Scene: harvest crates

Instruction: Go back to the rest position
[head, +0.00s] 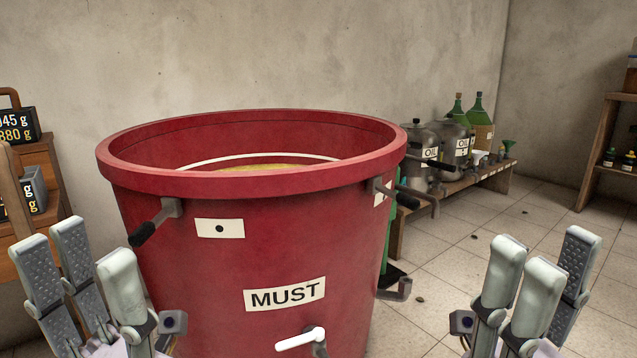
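My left gripper (92,284) is at the lower left of the head view, its fingers pointing up and spread apart. It is empty, in front of and left of the red vat. My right gripper (537,283) is at the lower right with its fingers up. Its fingers look apart with nothing between them, over the tiled floor in the picture. Neither gripper appears to touch anything. The lower parts of both are cut off by the picture's edge.
A large red vat (200,273) labelled MUST stands close in front, with side handles and a white-levered tap (300,339). Metal OIL cans (421,152) and green-necked bottles (478,106) stand on a low bench (484,178). Scales sit at left, shelves (606,140) at right. Floor right of the vat is mostly clear.

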